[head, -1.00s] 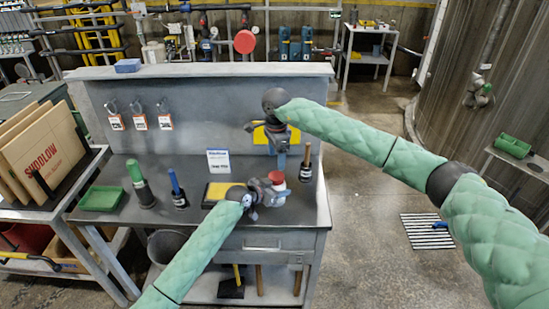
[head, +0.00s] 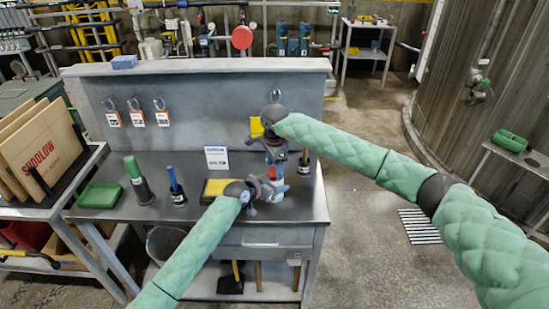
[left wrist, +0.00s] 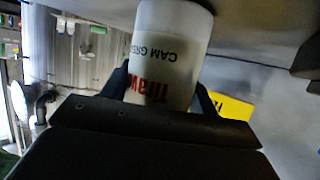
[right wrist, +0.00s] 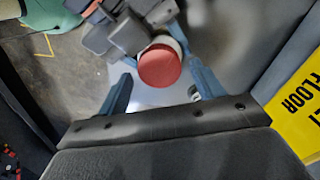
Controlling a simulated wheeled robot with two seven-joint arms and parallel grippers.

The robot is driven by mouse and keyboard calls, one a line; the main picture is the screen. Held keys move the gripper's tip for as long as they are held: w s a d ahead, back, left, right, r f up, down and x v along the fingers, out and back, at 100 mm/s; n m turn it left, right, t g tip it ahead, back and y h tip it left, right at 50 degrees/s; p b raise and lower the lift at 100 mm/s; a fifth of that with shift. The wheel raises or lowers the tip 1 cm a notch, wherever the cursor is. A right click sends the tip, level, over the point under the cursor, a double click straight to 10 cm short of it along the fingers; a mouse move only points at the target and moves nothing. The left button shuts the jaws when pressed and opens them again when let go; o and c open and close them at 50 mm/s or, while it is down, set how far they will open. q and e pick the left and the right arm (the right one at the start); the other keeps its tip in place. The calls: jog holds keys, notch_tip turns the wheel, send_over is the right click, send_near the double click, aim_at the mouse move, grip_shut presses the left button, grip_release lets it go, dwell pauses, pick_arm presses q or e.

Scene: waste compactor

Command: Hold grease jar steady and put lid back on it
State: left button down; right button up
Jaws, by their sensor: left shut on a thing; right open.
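The grease jar (head: 279,188), white with red and dark lettering, is upright over the bench in the head view. It also shows in the left wrist view (left wrist: 168,45), lettering upside down. My left gripper (head: 266,190) is shut around its side. The red lid (right wrist: 160,67) shows as a round disc over the jar's white body in the right wrist view; whether it is seated or turned tight cannot be told. My right gripper (right wrist: 160,88) is open, pointing down from above, its two blue fingers on either side of the lid with gaps. Its fingers partly hide the lid in the head view.
A dark bottle (head: 304,164) stands close right of the jar. A yellow-black item (head: 216,190) and a white card (head: 216,158) are to the left. Blue-topped (head: 176,187) and green-topped (head: 139,182) tools and a green tray (head: 100,196) stand farther left. The back panel (head: 200,95) rises behind.

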jog(key=shift+f, duration=0.7)
jog(key=c, duration=1)
jog(key=shift+m, duration=1.7)
jog(key=o, duration=1.1)
jog(key=shift+r, duration=2.25)
